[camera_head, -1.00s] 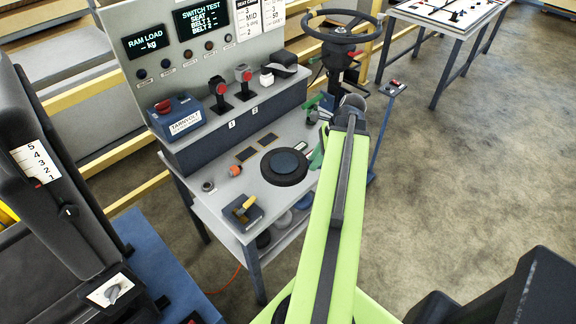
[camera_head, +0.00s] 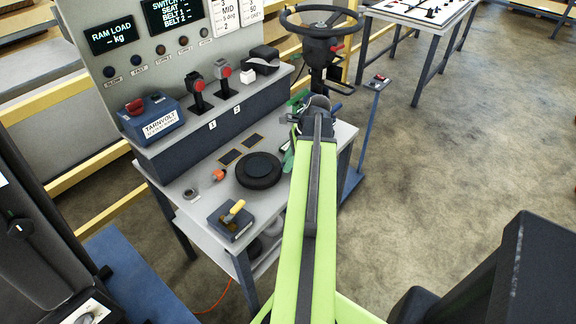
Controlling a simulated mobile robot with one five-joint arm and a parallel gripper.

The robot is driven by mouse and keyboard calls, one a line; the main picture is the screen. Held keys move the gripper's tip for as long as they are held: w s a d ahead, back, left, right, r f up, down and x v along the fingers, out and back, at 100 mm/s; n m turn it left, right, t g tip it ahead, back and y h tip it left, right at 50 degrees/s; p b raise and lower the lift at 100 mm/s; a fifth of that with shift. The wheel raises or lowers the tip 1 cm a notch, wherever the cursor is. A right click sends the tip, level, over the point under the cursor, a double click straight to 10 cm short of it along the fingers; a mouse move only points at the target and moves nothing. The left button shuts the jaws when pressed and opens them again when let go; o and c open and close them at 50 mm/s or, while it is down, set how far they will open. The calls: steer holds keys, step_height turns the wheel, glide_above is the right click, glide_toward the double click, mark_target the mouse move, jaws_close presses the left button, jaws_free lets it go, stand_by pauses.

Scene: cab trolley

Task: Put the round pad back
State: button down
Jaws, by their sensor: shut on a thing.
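The trolley top (camera_head: 196,211) carries a dark round pad-like disc (camera_head: 258,169) on its right half. I cannot tell whether this is the round pad or a seat for it. My lime-green arm reaches forward from the bottom of the picture, and my gripper (camera_head: 312,112) is at its far end, right of and beyond the disc. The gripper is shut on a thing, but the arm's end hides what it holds. Dark green parts show beside it; I cannot tell whether they belong to the gripper.
A blue box (camera_head: 152,121) and two red-topped levers (camera_head: 197,88) stand on the raised ledge. A yellow-handled switch block (camera_head: 230,219) and an orange knob (camera_head: 218,175) are on the top. A steering wheel (camera_head: 318,27) stands behind.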

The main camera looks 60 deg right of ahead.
steer(key=c, duration=1.2)
jaws_free()
steer(key=shift+o, duration=0.2)
steer(key=shift+r, duration=0.1)
steer(key=p+v, duration=1.1)
steer(key=v, duration=0.1)
